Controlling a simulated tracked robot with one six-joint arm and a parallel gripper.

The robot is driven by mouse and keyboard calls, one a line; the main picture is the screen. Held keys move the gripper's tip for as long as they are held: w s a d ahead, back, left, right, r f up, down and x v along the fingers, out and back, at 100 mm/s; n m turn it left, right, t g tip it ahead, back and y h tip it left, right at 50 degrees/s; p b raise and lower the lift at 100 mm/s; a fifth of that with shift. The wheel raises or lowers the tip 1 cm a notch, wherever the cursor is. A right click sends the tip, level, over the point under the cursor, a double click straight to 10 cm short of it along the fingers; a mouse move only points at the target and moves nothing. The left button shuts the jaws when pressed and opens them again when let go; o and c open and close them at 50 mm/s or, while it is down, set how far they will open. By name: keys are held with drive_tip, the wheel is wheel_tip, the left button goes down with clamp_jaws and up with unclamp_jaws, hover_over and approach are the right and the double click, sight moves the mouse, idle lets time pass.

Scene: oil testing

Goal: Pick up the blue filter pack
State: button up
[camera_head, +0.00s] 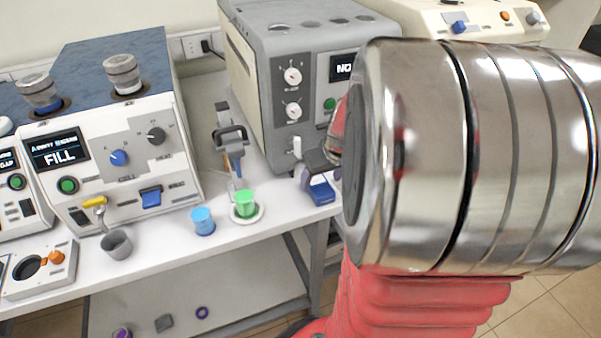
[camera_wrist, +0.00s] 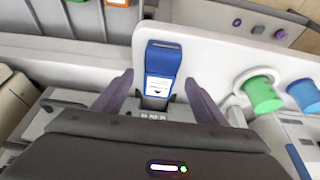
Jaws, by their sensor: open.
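The blue filter pack (camera_wrist: 163,60) has a white label and shows in the wrist view on the white bench top. In the head view its blue side (camera_head: 321,192) shows near the bench's front edge, below the grey machine. My gripper (camera_wrist: 158,82) is open, with one purple-grey finger to each side of the pack in the wrist view and a visible gap on both sides. In the head view my gripper (camera_head: 314,173) is just above the pack, partly hidden by my arm.
A green cup (camera_head: 245,204) on a white dish and a blue cup (camera_head: 202,221) stand left of the pack. A grey machine (camera_head: 300,95) stands behind. A white machine (camera_head: 125,150) labelled FILL is at left, with a grey cup (camera_head: 117,244) before it. A lower shelf (camera_head: 230,292) holds small items.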

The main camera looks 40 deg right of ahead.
sight(319, 184)
drive_tip(key=shift+x, duration=1.7)
drive_tip(key=shift+f, duration=0.15)
drive_tip(key=shift+c, duration=0.6)
drive_tip(key=c, duration=1.1)
